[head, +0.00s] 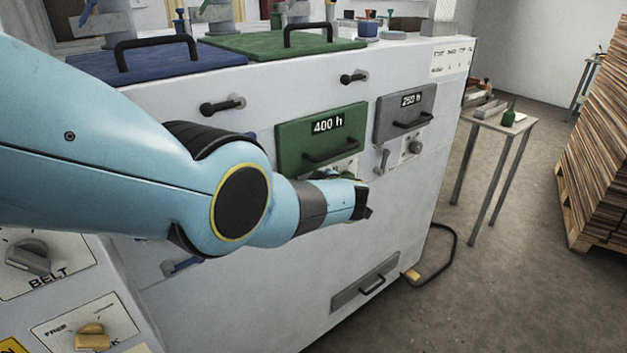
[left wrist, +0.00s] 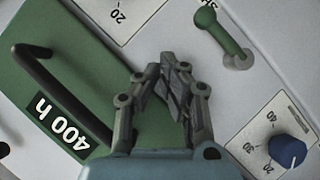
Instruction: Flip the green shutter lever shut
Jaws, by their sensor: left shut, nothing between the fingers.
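The green shutter lever (left wrist: 222,37) shows in the upper right of the left wrist view, a short green bar with a round knob, slanting across the pale panel. In the head view I cannot make it out; my left arm covers that area. My left gripper (head: 364,204) is in front of the machine's front panel, below the green 400 h door (head: 300,137). In the left wrist view my left gripper (left wrist: 167,72) is shut and empty, with the lever to the right of and above its fingertips, apart from them in the picture. My right gripper is out of view.
The green door's dark handle (left wrist: 60,92) lies left of the fingers, and a blue knob (left wrist: 287,151) lies at lower right. A grey 250 h door (head: 404,112) and a grey lever (head: 383,159) are to the right. A small table (head: 513,124) stands beyond the machine.

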